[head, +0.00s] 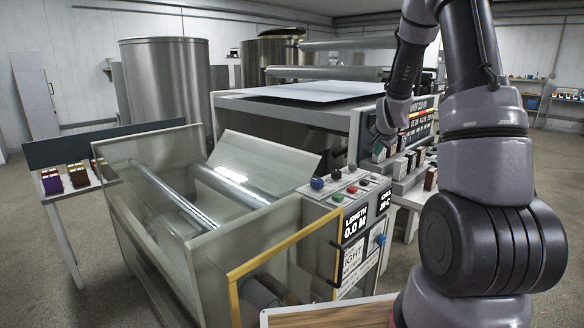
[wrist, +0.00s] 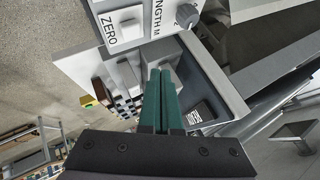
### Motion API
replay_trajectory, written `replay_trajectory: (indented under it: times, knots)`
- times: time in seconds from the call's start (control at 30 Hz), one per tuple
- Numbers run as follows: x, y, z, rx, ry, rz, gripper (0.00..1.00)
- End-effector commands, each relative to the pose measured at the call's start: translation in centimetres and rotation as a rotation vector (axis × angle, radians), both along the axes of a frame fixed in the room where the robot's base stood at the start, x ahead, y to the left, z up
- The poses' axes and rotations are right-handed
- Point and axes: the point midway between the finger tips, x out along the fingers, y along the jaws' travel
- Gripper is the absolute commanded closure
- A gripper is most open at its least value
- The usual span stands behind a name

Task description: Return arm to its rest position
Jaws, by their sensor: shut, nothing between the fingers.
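My arm (head: 485,110) rises at the right of the head view, bends at the top and reaches down to the far side of the coating machine. My gripper (head: 378,154) is beside the machine's far control panel (head: 421,120), partly hidden by the arm and small in this view. In the wrist view, the green fingers of my gripper (wrist: 161,72) are pressed together with nothing between them. They point at a panel with a "ZERO" label (wrist: 111,28) and a grey knob (wrist: 187,16). I cannot tell whether the fingertips touch the panel.
A near panel with coloured buttons (head: 352,189) stands left of my arm. The open coating tank (head: 150,225) fills the middle. Small boxes (head: 431,179) sit on a shelf by the gripper. A wooden board (head: 330,315) is at the bottom front. Grey floor (head: 30,260) is clear at left.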

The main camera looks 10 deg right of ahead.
Motion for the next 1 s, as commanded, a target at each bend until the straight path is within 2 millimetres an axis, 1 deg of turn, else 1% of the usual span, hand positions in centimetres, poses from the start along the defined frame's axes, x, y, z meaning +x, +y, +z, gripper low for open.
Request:
replay_trajectory:
  times: [0.03,0.07,0.17,0.2,0.27,0.3,0.37,0.4,0.47,0.5,0.57,0.6,0.67,0.7,0.77,0.8,0.9,1.0]
  knots:
    - [-0.4,0.5,1.3,-0.001,-0.003,0.013,1.0]
    - [-0.8,0.9,2.0,-0.002,0.001,0.024,1.0]
    - [-2.7,2.8,5.5,-0.004,0.012,0.074,1.0]
    - [-3.8,3.7,7.1,-0.007,0.019,0.1,1.0]
    - [-5.8,5.1,9.4,-0.01,0.032,0.141,1.0]
    - [-7.1,6.0,10.8,-0.014,0.039,0.171,1.0]
    - [-9.3,7.4,12.7,-0.017,0.054,0.214,1.0]
    - [-10.9,8.2,13.9,-0.022,0.061,0.243,1.0]
    - [-13.3,9.5,15.5,-0.027,0.073,0.288,1.0]
    - [-14.9,10.3,16.4,-0.032,0.081,0.319,1.0]
    - [-17.5,11.5,17.7,-0.038,0.091,0.363,1.0]
    - [-19.3,12.2,18.5,-0.043,0.098,0.394,1.0]
    - [-22.0,13.3,19.4,-0.053,0.109,0.441,1.0]
    - [-23.8,14.0,19.9,-0.058,0.114,0.472,1.0]
    - [-26.4,14.8,20.5,-0.066,0.123,0.515,1.0]
    - [-28.0,15.4,20.8,-0.071,0.128,0.542,1.0]
    - [-31.5,16.4,21.1,-0.082,0.141,0.601,1.0]
    - [-33.9,17.0,21.1,-0.089,0.149,0.64,1.0]
